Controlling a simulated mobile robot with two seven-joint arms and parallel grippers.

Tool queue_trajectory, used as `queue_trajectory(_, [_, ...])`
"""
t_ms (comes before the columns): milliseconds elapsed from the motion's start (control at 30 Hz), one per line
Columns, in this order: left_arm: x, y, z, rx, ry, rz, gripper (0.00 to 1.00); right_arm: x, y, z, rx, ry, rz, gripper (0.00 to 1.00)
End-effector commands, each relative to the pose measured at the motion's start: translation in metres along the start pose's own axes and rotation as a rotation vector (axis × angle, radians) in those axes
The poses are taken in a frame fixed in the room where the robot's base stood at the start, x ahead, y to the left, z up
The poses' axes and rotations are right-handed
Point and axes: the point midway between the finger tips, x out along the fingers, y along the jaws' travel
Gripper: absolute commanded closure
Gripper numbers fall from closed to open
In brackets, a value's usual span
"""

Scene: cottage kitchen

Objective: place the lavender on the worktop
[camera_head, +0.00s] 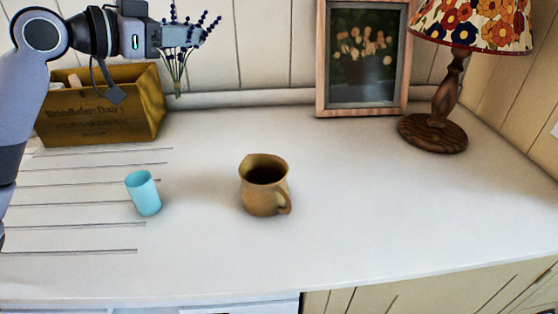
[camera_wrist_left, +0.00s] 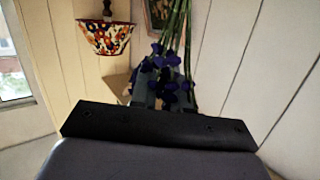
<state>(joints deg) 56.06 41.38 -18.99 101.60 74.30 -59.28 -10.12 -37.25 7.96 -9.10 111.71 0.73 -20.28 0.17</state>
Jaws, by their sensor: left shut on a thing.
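The lavender (camera_head: 176,70) is a bunch of green stems with purple flowers. My left gripper (camera_head: 190,36) is shut on it near the flower heads and holds it above the back of the white worktop (camera_head: 350,200). The stems hang down in the head view, in front of the panelled wall. In the left wrist view the purple flowers (camera_wrist_left: 165,72) show between the fingers, with the stems running up the picture. The gripper's fingers partly hide the bunch. My right gripper is not in view.
A wooden crate (camera_head: 105,118) stands at the back left. A blue cup (camera_head: 144,194) and a brown jug (camera_head: 264,188) stand on the worktop. A framed picture (camera_head: 321,75) and a lamp (camera_head: 433,133) stand at the back right. The worktop right of the jug is clear.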

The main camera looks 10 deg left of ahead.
Motion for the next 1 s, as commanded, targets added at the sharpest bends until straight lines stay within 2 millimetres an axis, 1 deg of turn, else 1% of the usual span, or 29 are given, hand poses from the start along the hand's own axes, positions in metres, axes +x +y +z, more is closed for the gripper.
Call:
queue_trajectory(33, [0.015,0.004,-0.005,-0.016,0.022,0.011,1.00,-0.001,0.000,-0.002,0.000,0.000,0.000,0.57])
queue_trajectory(200, [0.052,0.016,-0.013,-0.049,0.067,0.025,1.00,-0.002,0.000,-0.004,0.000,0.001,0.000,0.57])
queue_trajectory(300, [0.068,0.022,-0.016,-0.061,0.081,0.031,1.00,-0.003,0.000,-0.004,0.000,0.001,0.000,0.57])
queue_trajectory(433, [0.079,0.027,-0.018,-0.068,0.092,0.033,1.00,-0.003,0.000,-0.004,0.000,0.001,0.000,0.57])
queue_trajectory(500, [0.083,0.028,-0.013,-0.071,0.092,0.034,1.00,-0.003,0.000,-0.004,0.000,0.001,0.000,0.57])
queue_trajectory(567, [0.085,0.029,-0.005,-0.072,0.091,0.034,1.00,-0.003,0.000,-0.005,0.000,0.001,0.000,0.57])
queue_trajectory(633, [0.088,0.030,0.010,-0.074,0.089,0.034,1.00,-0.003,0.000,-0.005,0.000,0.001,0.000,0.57])
queue_trajectory(1000, [0.107,0.037,0.105,-0.077,0.090,0.034,1.00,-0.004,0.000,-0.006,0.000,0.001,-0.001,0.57])
